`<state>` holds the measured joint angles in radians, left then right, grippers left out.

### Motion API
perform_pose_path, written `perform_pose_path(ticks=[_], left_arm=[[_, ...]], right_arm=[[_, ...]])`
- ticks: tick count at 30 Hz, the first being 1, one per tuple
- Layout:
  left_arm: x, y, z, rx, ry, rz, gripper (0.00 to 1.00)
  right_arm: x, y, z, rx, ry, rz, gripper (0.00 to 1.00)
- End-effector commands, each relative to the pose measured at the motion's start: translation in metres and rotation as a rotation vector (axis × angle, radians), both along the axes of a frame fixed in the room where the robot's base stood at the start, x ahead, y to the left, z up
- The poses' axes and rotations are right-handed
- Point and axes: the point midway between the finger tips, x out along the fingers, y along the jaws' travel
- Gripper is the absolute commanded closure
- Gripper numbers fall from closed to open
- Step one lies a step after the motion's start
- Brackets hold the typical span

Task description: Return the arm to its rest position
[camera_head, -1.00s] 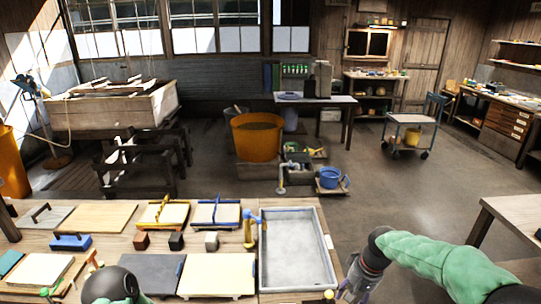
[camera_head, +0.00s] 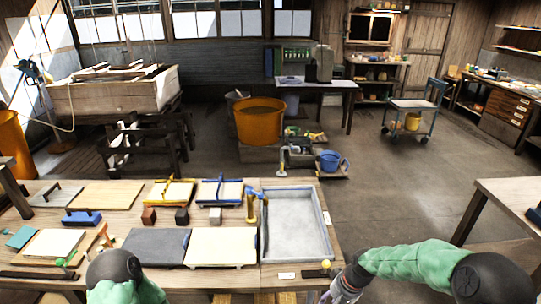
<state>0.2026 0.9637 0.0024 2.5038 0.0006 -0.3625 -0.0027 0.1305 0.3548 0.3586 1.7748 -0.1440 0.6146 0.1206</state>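My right arm, in a green sleeve (camera_head: 410,259), comes in from the lower right. My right gripper (camera_head: 338,293) hangs low at the bottom edge, just off the front right corner of the worktable (camera_head: 292,268). Its fingers are small and partly cut off, so its opening is unclear, and I see nothing held in it. My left arm (camera_head: 114,270) shows only as a black joint and green sleeve at the bottom left. My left gripper is out of the picture.
The worktable bears a grey tray (camera_head: 328,242), a dark board (camera_head: 155,246), a cream board (camera_head: 222,247), two framed moulds (camera_head: 170,192) (camera_head: 219,191) and small blocks. A second table (camera_head: 508,194) stands at the right. The floor between is open.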

Motion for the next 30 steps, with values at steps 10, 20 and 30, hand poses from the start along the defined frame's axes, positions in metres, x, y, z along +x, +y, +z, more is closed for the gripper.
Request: perform_pose_path(ticks=[10, 20, 30], left_arm=[[0.0, 0.0, 0.0, 0.0, 0.0, 0.0, 0.6], [0.0, 0.0, 0.0, 0.0, 0.0, 0.0, 0.6], [0.0, 0.0, 0.0, 0.0, 0.0, 0.0, 0.6]], right_arm=[[-0.092, 0.061, -0.124, 0.077, 0.021, -0.016, 0.46], [-0.19, 0.091, -0.175, 0.087, 0.024, -0.056, 0.46], [-0.204, 0.093, -0.178, 0.083, 0.018, -0.062, 0.46]])
